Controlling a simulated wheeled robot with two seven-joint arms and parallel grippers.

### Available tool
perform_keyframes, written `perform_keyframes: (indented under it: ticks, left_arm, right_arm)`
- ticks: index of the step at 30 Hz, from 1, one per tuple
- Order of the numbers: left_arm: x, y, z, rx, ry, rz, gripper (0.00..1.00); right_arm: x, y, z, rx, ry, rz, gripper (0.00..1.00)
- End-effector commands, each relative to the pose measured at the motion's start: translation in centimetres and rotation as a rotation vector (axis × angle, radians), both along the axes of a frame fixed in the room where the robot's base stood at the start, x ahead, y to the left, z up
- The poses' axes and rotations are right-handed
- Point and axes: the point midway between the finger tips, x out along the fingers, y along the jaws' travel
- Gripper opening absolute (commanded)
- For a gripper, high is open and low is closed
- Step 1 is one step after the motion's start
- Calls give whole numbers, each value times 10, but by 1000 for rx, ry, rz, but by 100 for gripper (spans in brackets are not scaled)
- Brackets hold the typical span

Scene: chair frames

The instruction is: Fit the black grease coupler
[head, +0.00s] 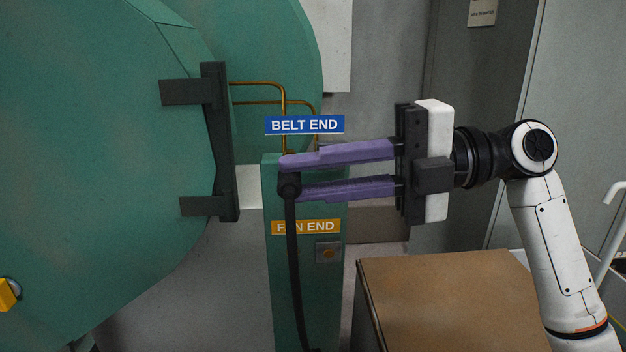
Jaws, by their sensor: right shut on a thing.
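The black grease coupler (289,186) is at the tips of my right gripper (291,177), with its black hose (293,255) hanging down. The gripper's two purple fingers reach in from the right and are shut on the coupler, in front of the green post (277,272). The blue BELT END sign (305,125) is just above the fingers and the orange FAN END sign (318,227) is below them. Brass pipes (283,105) run down behind the blue sign. Whatever fitting lies behind the fingertips is mostly hidden. My left gripper is out of view.
A large green housing (90,150) with a dark bracket (220,140) fills the left. A grey box with a button (328,252) is on the post. A brown-topped bench (450,290) stands below my right arm. Grey cabinets (470,80) stand behind.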

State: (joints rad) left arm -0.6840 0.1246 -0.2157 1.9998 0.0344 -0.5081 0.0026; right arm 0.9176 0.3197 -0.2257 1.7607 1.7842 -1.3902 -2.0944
Motion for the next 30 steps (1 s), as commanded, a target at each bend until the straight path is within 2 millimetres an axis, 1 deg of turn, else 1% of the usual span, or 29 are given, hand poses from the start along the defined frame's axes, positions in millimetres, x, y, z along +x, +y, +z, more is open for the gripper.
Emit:
perform_keyframes:
  ticks: [13,26,27,30]
  left_arm:
    - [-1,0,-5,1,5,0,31]
    - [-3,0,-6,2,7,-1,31]
    - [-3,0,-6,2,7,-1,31]
    - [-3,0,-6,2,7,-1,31]
  right_arm:
    - [13,0,0,1,-1,0,0]
    - [15,0,0,2,0,-1,0]
    - [15,0,0,2,0,-2,26]
    - [15,0,0,1,0,-1,41]
